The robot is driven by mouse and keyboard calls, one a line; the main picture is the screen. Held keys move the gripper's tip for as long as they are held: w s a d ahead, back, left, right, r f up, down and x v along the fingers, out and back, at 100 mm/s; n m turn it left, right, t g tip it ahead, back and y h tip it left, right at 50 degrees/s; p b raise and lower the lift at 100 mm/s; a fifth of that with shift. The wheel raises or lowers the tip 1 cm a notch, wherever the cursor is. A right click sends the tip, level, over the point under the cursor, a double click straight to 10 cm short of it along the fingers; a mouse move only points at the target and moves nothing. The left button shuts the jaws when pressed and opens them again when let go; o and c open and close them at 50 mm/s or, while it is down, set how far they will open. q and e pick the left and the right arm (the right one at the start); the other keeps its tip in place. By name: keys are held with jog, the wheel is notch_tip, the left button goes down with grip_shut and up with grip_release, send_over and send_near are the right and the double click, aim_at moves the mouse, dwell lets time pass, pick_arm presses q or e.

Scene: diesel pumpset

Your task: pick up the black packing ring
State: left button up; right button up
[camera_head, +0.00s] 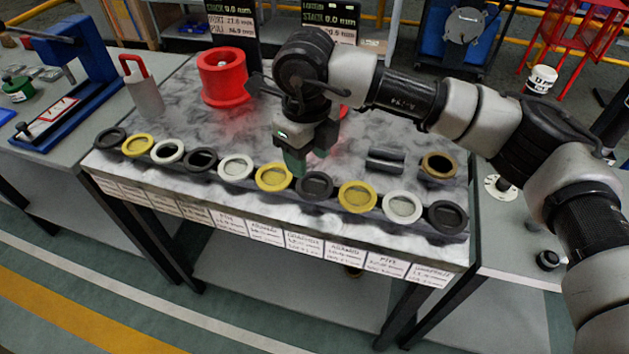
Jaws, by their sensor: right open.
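A row of packing rings runs along the front of the grey marbled table (190,105). The dark ones are a black ring at the left end (97,139), a black ring (189,159), a dark grey ring (300,187) and a black ring at the right end (433,218). I cannot tell which one the task means. My right gripper (300,165) points down over the row, just behind the yellow ring (261,180) and the dark grey ring. It is open and appears empty; its tips are partly hard to make out. My left gripper is not in view.
Yellow and white rings sit between the dark ones. Labels line the table's front edge. A red cylinder (222,85) stands at the back, with display boards (230,22) behind. A dark split sleeve (386,161) and a brown-faced ring (424,168) lie at right.

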notch_tip(320, 180, down, 3)
jog(key=shift+r, duration=0.15)
jog(key=f, duration=0.1)
jog(key=f+p, duration=0.1)
jog(key=f, duration=0.3)
jog(key=shift+a, duration=0.3)
jog(key=shift+f, duration=0.3)
jog(key=c, duration=0.9)
jog(key=shift+r, duration=0.15)
